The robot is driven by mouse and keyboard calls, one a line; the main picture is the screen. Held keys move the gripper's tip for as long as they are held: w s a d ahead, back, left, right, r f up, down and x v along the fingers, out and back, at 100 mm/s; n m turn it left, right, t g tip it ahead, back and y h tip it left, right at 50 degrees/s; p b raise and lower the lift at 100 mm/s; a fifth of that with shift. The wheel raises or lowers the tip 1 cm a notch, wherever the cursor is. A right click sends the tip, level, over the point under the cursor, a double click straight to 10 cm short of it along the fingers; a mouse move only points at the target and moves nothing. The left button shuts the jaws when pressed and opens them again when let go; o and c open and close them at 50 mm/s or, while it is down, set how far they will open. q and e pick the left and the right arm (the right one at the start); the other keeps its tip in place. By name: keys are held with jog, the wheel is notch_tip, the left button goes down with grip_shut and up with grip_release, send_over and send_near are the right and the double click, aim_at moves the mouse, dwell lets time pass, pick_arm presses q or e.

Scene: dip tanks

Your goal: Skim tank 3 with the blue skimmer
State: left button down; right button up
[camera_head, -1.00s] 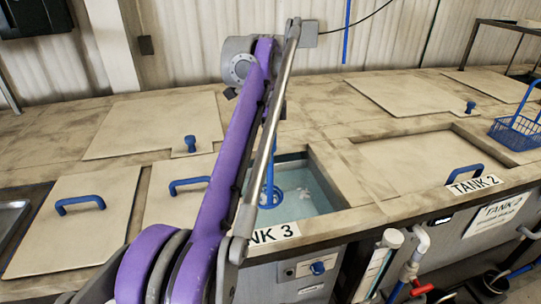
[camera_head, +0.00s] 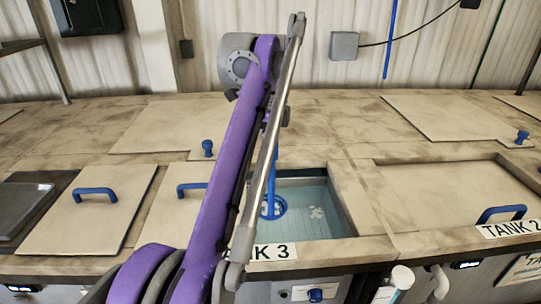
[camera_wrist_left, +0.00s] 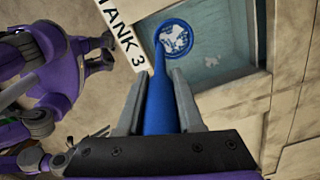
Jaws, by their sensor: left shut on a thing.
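Tank 3 (camera_head: 345,190) is open, with pale blue water (camera_head: 315,195) inside and its label (camera_head: 272,251) on the front edge. My left gripper (camera_wrist_left: 158,85) is shut on the blue handle of the skimmer (camera_wrist_left: 176,38). The skimmer's round head (camera_head: 273,207) is inside the tank opening, near its left side in the head view, at or close to the water; its exact depth is unclear. Whitish patches show within the ring. Another whitish patch (camera_head: 318,212) lies in the water beside it. In the head view my purple arm hides part of the tank.
Covers with blue handles (camera_head: 95,194) lie left of the tank. Tank 2's lid (camera_head: 450,195) is at the right, with a blue handle (camera_head: 501,213). Blue knobs (camera_head: 208,148) stand on covers behind. A white pipe (camera_head: 402,277) rises in front.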

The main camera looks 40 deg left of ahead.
pick_arm(q)
jog(key=shift+s, duration=0.1)
jog(key=shift+f, duration=0.1)
jog(key=b, duration=0.3)
send_over(269, 215)
notch_tip(269, 215, down, 6)
jog(key=r, duration=0.1)
jog(key=f+b, duration=0.2)
jog(key=f, duration=0.3)
jog(key=f+b, duration=0.3)
jog(key=f, duration=0.3)
jog(key=shift+a+f, duration=0.2)
jog(key=shift+f, duration=0.05)
pick_arm(e)
jog(key=s+f+g, duration=0.1)
jog(key=s+f, duration=0.2)
jog(key=f, duration=0.8)
jog(key=shift+s+f, duration=0.35)
pick_arm(q)
jog(key=shift+w, duration=0.25)
pick_arm(e)
jog(key=shift+r, duration=0.1)
